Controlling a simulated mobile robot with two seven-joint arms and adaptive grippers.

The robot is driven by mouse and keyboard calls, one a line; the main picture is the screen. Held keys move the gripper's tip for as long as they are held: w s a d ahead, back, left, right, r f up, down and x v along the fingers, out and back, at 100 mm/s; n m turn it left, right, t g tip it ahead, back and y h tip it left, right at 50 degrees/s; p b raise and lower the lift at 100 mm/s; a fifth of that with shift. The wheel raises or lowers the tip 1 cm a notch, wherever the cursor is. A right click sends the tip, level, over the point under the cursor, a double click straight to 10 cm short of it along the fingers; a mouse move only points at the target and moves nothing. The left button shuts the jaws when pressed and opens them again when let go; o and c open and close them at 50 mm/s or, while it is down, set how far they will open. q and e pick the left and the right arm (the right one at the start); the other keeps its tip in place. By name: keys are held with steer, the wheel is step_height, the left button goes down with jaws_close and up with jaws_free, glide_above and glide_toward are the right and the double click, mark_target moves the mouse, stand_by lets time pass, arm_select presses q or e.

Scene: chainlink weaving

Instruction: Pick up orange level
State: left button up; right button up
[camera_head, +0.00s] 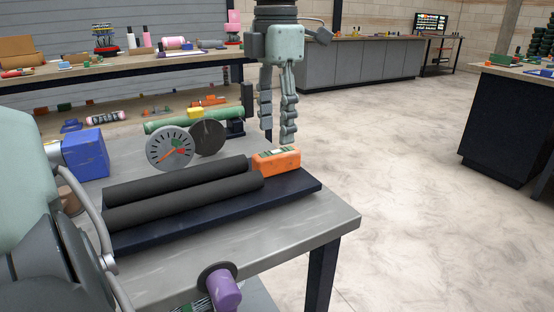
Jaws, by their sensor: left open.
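The orange level (276,165) is a small block with a pale and green top. It lies at the right rear of a dark base plate on the grey table, at the end of two black rollers. My left gripper (277,137) hangs down from the top of the view with its two fingers apart. In the picture its fingertips are just above the level, with nothing between them. I cannot tell how far apart they are in depth. My right gripper is not in view.
Two black rollers (182,196) lie on the dark plate (303,188). Behind them are a round gauge (160,148), a dark disc (208,137) and a green tube (170,123). A blue box (85,153) stands left. A purple knob (225,290) juts from the table's front edge (300,240).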

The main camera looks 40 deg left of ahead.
mark_target(277, 151)
arm_select(q)
step_height(277, 151, down, 5)
steer(key=shift+w+r, duration=0.15)
jaws_close()
stand_by(0.4)
